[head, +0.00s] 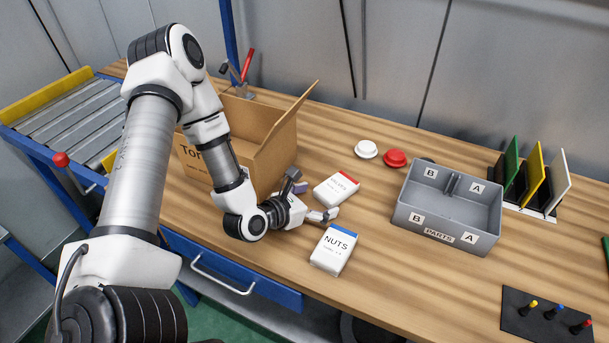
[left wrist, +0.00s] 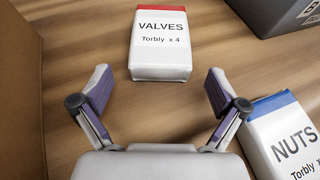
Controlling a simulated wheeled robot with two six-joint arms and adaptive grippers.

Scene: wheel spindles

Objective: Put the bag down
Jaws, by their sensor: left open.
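A white bag with a red top, labelled VALVES (left wrist: 161,42), lies on the wooden table; it also shows in the head view (head: 337,189). A white bag with a blue top, labelled NUTS (head: 334,250), lies nearer the table's front edge; it shows in part at the right of the left wrist view (left wrist: 290,140). My left gripper (left wrist: 158,92) is open and empty, with its fingers spread just short of the VALVES bag. My right gripper is not in view.
An open cardboard box (head: 275,150) stands left of the bags, close to my left gripper. A grey PARTS bin (head: 397,217) stands to the right. White (head: 366,149) and red (head: 395,158) round buttons are behind. Bare table lies between NUTS and the bin.

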